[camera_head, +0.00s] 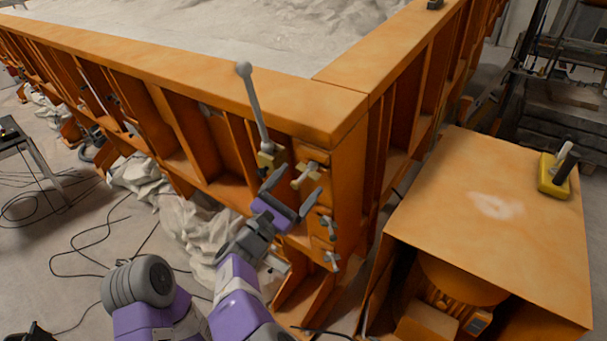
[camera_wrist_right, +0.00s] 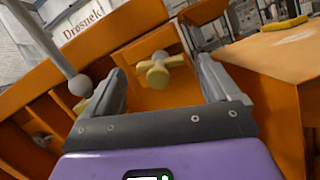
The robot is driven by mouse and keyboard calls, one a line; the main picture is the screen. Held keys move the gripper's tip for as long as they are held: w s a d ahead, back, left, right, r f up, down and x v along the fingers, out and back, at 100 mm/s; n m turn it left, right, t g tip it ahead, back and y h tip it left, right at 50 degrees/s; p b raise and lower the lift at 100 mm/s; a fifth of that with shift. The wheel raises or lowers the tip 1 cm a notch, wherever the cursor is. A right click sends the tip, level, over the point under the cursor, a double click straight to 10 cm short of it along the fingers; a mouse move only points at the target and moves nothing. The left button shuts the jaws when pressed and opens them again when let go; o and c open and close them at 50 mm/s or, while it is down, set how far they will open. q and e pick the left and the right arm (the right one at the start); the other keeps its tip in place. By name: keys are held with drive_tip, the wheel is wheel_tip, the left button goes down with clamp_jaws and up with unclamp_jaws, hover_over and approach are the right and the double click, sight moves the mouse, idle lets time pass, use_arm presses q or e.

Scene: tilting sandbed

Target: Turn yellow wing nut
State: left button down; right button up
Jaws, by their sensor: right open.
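The yellow wing nut (camera_head: 306,175) is pale yellow and sits on the orange corner face of the sandbed frame. It also shows in the right wrist view (camera_wrist_right: 158,70), with its wings spread roughly sideways. My right gripper (camera_head: 291,192) is open and empty just in front of the nut. In the right wrist view my right gripper's fingers (camera_wrist_right: 162,80) stand apart on either side of the nut, with visible gaps and no clear contact. My left gripper is not in view.
A grey lever with a ball end (camera_head: 252,105) rises left of the nut. Grey wing nuts (camera_head: 327,224) sit lower on the same corner. An orange box (camera_head: 500,205) with a yellow-based joystick (camera_head: 552,180) on top stands to the right. Cables lie on the floor at left.

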drive_tip(key=shift+x, duration=1.35)
drive_tip(key=c, duration=1.1)
drive_tip(key=shift+o, duration=0.2)
drive_tip(key=shift+f, duration=0.1)
drive_tip(key=shift+w, duration=0.1)
